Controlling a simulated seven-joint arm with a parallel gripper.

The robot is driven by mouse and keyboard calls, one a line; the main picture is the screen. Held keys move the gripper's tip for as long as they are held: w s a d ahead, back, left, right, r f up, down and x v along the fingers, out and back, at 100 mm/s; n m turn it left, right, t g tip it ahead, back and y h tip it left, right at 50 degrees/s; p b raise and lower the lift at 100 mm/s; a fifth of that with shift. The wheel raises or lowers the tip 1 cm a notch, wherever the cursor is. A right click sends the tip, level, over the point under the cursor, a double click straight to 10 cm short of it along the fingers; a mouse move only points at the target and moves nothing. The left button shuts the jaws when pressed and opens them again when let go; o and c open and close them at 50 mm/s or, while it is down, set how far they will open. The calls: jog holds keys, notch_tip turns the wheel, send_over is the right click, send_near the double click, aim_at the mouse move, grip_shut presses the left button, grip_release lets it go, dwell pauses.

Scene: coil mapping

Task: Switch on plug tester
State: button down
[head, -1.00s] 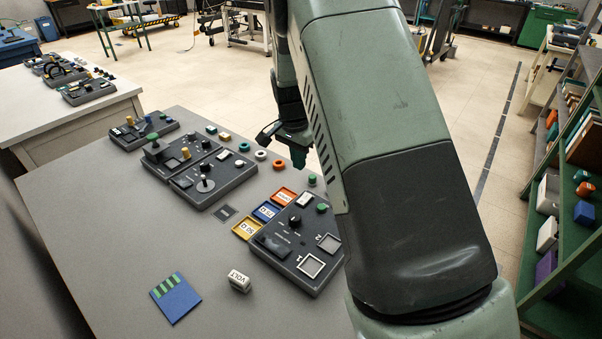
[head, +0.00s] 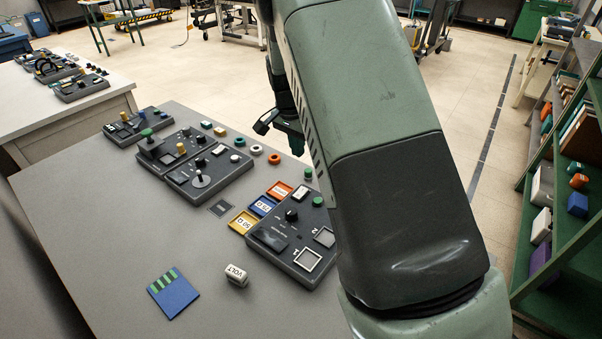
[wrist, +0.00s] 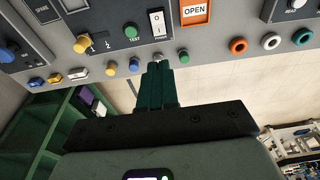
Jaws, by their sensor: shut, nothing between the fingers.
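The plug tester, as I take it, is a dark panel (wrist: 118,38) at the top of the wrist view. It carries a white rocker switch (wrist: 157,23) and a green TEST button (wrist: 131,30). Which side of the rocker is pressed is too small to tell. In the head view the panel (head: 265,237) stands at the table's right side with its rocker (head: 300,192); my arm hides its right part. My gripper (wrist: 160,67) is shut and empty, its fingertips just below the rocker in the wrist picture, apart from it. It also shows in the head view (head: 296,150), beyond the panel.
An orange OPEN tag (wrist: 195,11) lies beside the panel. Several coloured pegs and rings, including an orange ring (wrist: 237,45), line the table edge near my fingers. Other control panels (head: 205,172) stand to the left. A blue card (head: 173,293) and VOLT block (head: 235,275) lie in front.

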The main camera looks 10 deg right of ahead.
aim_at(303, 189)
jog(key=f, duration=0.4)
jog(key=w+d+f, duration=0.1)
jog(key=f, duration=0.8)
jog(key=shift+w+d+f, duration=0.25)
jog(key=shift+w+f, duration=0.05)
jog(key=shift+f, duration=0.1)
jog(key=shift+d+f, duration=0.15)
jog(key=shift+f, duration=0.1)
jog(key=shift+s+a+r, duration=0.25)
jog(key=shift+s+a, duration=0.3)
jog(key=shift+a, duration=0.1)
jog(key=shift+r, duration=0.1)
notch_tip(303, 189, up, 14)
jog(key=s+a, duration=0.1)
jog(key=shift+s+a, duration=0.25)
jog(key=shift+s, duration=0.05)
